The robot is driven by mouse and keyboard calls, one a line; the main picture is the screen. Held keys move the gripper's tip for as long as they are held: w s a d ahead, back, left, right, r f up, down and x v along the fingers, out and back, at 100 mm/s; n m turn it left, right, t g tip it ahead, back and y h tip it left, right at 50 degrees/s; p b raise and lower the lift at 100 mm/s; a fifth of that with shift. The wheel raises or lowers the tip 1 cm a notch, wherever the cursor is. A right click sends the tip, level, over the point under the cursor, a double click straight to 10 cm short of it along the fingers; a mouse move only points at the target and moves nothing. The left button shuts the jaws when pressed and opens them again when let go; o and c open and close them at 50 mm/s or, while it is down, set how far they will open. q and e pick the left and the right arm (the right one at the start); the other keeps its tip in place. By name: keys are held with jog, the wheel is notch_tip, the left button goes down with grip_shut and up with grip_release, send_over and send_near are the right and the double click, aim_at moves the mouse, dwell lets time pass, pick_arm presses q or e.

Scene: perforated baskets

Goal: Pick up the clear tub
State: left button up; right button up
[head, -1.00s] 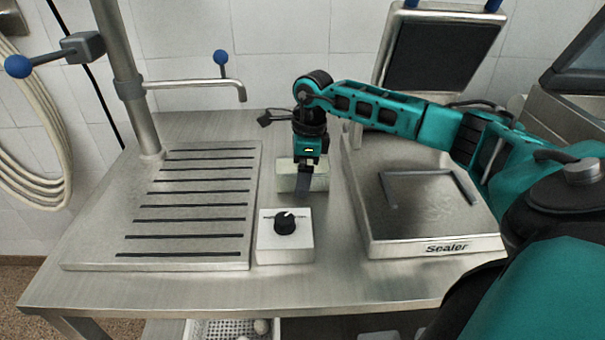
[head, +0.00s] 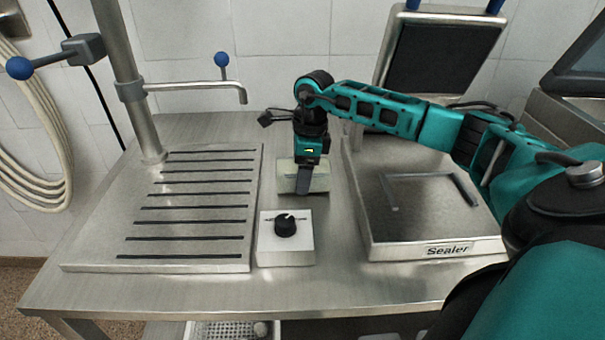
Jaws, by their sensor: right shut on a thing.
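The clear tub (head: 287,178) is a small, pale, see-through box on the steel table, between the slatted drain plate and the sealer, just behind the white knob box. My right gripper (head: 304,186) points down at the tub and is shut on it. Its finger covers part of the tub's front and right side. I cannot tell whether the tub touches the table. My left gripper is not in view.
The white box with a black knob (head: 285,238) stands close in front of the tub. The slatted drain plate (head: 254,200) is to the left, and the sealer (head: 400,245) to the right. A metal spout (head: 195,85) hangs behind left. A white perforated basket (head: 232,330) sits below the table.

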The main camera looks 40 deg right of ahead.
notch_tip(320, 180, up, 20)
jog(key=p, duration=0.1)
jog(key=shift+f, duration=0.15)
jog(key=s+a+f+n, duration=0.2)
jog(key=a+f+n, duration=0.2)
jog(key=a+n, duration=0.3)
jog(key=s+a+f+n+g, duration=0.1)
jog(key=a+f+n, duration=0.4)
jog(key=a+n, duration=0.2)
jog(key=s+a+f+n+g, duration=0.1)
jog(key=s+a+f+n, duration=0.1)
jog(key=a+f+n, duration=0.2)
jog(key=shift+s+a+f+n+h, duration=0.15)
jog(key=shift+a+n, duration=0.35)
jog(key=shift+n, duration=0.7)
jog(key=shift+s+a+n+h, duration=0.1)
jog(key=shift+a+n, duration=0.35)
jog(key=shift+n, duration=0.75)
jog(key=shift+s+a+f+n+h, duration=0.15)
jog(key=shift+a+n, duration=0.35)
jog(key=shift+n, duration=0.7)
jog(key=shift+s+a+f+n, duration=0.1)
jog(key=shift+a+n, duration=0.15)
jog(key=shift+n, duration=0.15)
jog(key=shift+s, duration=0.1)
